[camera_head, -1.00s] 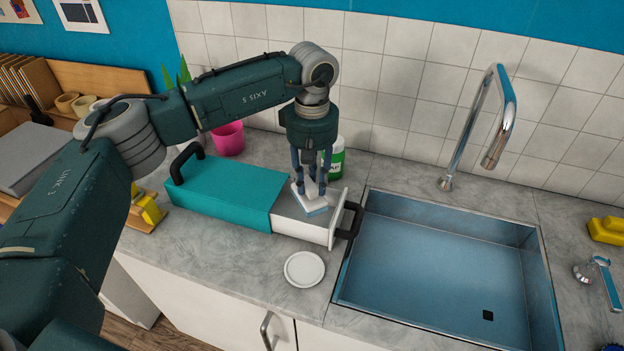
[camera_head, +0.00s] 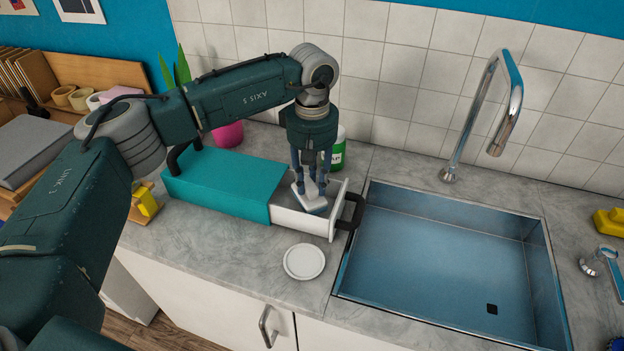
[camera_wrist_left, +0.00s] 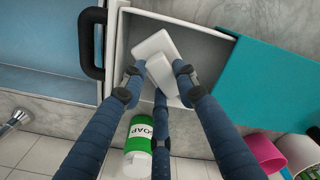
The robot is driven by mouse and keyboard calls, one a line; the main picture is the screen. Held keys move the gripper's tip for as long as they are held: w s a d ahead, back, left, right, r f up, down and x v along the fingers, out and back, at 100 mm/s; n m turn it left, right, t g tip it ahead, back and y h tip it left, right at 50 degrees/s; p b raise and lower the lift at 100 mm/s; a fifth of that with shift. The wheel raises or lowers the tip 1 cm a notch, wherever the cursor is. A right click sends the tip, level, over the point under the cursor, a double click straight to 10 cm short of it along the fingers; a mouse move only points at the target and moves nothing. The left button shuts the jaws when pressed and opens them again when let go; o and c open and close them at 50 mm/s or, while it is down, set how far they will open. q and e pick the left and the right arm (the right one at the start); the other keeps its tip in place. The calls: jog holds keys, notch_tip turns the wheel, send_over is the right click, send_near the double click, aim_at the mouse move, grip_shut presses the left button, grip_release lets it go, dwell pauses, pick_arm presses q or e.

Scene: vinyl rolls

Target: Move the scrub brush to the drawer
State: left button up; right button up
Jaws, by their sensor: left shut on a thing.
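The scrub brush (camera_head: 310,203) is white with a pale blue edge. My left gripper (camera_head: 311,186) points down and is shut on it, over the open drawer (camera_head: 290,220) of the teal box (camera_head: 225,185). In the left wrist view the fingers (camera_wrist_left: 157,88) close around the white brush (camera_wrist_left: 155,46), which lies within the drawer's outline (camera_wrist_left: 200,30). Whether the brush touches the drawer floor I cannot tell. My right gripper does not show.
A sink (camera_head: 450,260) with a tall faucet lies right of the drawer's black handle (camera_head: 350,212). A white saucer (camera_head: 304,261) sits in front. A green soap bottle (camera_head: 338,150) stands behind, and a pink cup (camera_head: 228,134) is behind the teal box.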

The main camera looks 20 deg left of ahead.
pick_arm(q)
jog(key=shift+f, duration=0.1)
jog(key=shift+f+b, duration=1.4)
jog(key=shift+f, duration=0.2)
jog(key=shift+f, duration=0.15)
jog(key=o, duration=2.4)
jog(key=shift+r, duration=0.2)
